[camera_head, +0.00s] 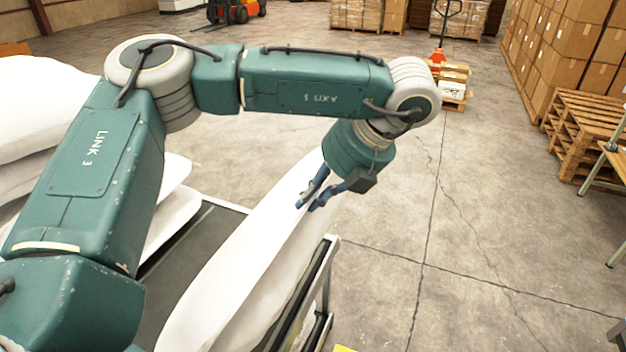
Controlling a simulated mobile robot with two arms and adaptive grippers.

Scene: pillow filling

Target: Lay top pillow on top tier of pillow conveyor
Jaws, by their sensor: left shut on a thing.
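My left gripper (309,197) is shut on the upper edge of a white pillow (245,255). The pillow stands tilted on its long side, slanting from the lower left up to the gripper, over the right side of the conveyor (192,240). The conveyor has a dark belt and a metal frame. I cannot tell whether the pillow's lower edge touches the belt. More white pillows (38,105) are stacked at the left, partly hidden behind my left arm. My right gripper is not in view.
Wooden pallets (583,133) and stacked cartons (566,50) stand at the right. A pallet jack (441,50) and an orange forklift (238,10) are at the back. The concrete floor right of the conveyor is clear.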

